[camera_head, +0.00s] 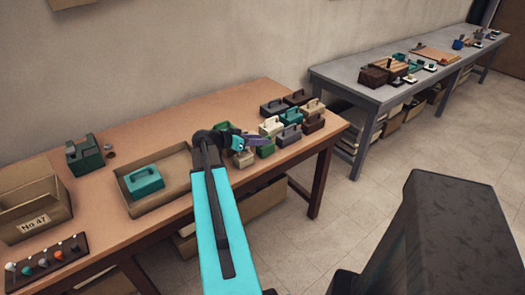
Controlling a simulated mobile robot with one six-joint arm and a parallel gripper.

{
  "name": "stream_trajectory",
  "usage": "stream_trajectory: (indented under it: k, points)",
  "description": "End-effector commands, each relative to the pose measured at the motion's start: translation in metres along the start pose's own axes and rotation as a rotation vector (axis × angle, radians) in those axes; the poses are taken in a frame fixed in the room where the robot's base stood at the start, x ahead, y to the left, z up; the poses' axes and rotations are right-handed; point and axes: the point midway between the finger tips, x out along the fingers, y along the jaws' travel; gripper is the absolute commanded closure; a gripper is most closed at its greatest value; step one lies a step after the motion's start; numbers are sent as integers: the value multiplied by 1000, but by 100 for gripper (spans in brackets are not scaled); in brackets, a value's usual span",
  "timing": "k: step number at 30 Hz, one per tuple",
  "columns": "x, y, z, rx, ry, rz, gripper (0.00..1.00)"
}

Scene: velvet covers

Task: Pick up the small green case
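Several small cases with handles stand grouped at the right end of the brown table. Among them are an olive-green case (266,150), a teal-green case (291,117) and a dark green case (223,127) partly hidden behind my arm. A larger teal case (144,182) lies in a shallow cardboard tray (158,207). I cannot tell which one is the small green case. My gripper (262,140) is over the near left part of the group, close to the olive-green and beige cases. Its fingers are small and blurred against them, so contact is unclear.
Beige, grey, brown and black cases crowd around, such as a grey one (289,135). A green device (84,155), a cardboard box (34,208) and a knob strip (46,261) are at the left. A grey table (340,75) stands behind right. Table is clear behind the tray.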

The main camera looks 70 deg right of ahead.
Motion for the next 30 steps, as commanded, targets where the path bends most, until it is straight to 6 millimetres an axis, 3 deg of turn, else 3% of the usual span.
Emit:
stream_trajectory:
  k: [6, 23, 29, 30]
  points:
    - [18, -1, -1, -1, 0, 0, 67]
    - [18, -1, 0, -1, 1, -1, 67]
    - [18, -1, 0, -1, 1, -1, 99]
    - [18, -1, 0, -1, 1, -1, 100]
